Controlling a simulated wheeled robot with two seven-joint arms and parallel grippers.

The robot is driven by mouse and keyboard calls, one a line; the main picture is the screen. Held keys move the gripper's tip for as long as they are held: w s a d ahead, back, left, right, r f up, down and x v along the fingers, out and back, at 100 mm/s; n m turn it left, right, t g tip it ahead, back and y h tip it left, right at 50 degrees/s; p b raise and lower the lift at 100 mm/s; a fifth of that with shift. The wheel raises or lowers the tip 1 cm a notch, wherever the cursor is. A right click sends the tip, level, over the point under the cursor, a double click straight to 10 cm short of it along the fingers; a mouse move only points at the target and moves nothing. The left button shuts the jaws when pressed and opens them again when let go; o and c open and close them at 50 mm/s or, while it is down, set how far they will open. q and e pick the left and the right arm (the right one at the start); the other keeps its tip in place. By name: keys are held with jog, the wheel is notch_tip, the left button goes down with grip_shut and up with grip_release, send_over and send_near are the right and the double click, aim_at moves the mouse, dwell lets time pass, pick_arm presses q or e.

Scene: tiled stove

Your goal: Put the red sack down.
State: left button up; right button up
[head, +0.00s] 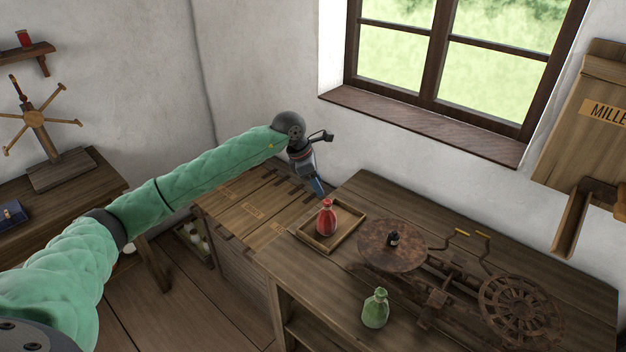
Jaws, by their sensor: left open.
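The red sack (327,218) stands upright in a shallow wooden tray (347,237) at the left end of the workbench. My left gripper (319,190) is just above and behind the sack, pointing down. It is open and looks apart from the sack, though the small gap is hard to judge. My right gripper is not in view.
A green sack (375,308) stands near the bench's front edge. A round rusty plate (392,245) with a small dark object and a spoked wheel (520,308) fill the bench's right part. A window sill (420,124) lies behind. Wooden chests (250,205) stand left of the bench.

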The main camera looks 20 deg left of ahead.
pick_arm(q)
jog(key=shift+b+v, duration=0.45)
jog(key=shift+v, duration=0.95)
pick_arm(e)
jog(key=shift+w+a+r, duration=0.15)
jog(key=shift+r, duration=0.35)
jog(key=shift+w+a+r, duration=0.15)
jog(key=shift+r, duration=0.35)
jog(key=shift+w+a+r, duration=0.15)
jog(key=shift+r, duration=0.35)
